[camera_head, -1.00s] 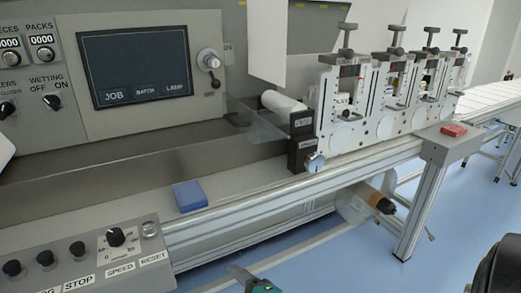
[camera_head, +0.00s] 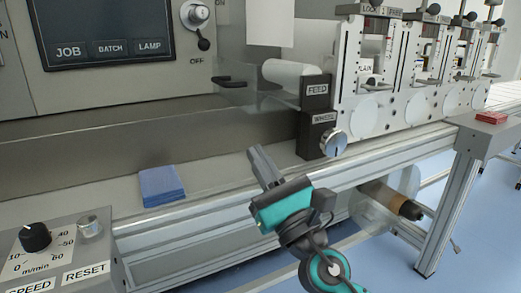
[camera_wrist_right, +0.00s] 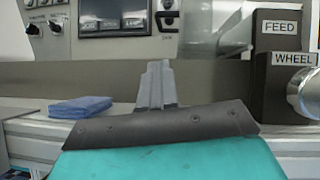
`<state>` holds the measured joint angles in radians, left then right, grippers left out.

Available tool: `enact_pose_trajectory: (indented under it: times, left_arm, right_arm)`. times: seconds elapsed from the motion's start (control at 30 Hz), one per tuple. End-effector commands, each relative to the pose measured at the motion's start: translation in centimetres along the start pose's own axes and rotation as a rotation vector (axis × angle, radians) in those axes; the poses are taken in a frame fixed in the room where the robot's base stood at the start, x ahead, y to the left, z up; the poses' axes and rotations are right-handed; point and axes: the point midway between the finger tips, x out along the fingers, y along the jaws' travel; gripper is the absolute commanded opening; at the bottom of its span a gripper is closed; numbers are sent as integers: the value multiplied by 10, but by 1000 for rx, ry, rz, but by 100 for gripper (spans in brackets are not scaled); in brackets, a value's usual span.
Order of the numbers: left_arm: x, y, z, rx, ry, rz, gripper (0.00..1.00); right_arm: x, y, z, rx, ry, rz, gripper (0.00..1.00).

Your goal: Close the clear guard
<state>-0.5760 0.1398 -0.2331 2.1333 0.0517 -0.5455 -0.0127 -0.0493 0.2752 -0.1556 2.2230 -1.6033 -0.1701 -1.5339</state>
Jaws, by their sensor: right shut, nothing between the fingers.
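The clear guard (camera_head: 262,108) is a see-through panel in front of the white roller, left of the FEED block in the head view. It is faint, and its edges are hard to make out. A dark handle (camera_head: 230,82) shows at its left side. My right gripper (camera_head: 262,160) is shut and empty, pointing up toward the machine, below the guard and apart from the handle. In the right wrist view its closed fingers (camera_wrist_right: 157,75) stand in front of the grey machine face. My left gripper is not in view.
The FEED and WHEEL blocks (camera_head: 317,110) with a silver knob (camera_head: 333,143) stand right of my gripper. A blue pad (camera_head: 162,185) lies on the ledge to its left. A control box (camera_head: 60,250) is at lower left. The ledge between pad and blocks is mostly clear.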

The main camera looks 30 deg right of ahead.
Motion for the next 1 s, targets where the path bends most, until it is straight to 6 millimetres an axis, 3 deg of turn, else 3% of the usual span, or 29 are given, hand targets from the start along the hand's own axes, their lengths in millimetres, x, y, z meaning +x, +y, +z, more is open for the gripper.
enact_pose_trajectory:
  times: [0.1, 0.37, 0.6, 1.0]
  left_arm:
    - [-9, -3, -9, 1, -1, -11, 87]
    - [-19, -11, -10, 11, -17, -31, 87]
    - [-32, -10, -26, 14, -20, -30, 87]
    - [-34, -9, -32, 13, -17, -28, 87]
  right_arm:
    - [31, -2, 6, 3, -2, -3, 0]
    - [84, -1, 8, 6, 0, -1, 0]
    - [100, -1, 25, 5, 2, -1, 0]
    - [104, 0, 28, 6, 2, -1, 0]
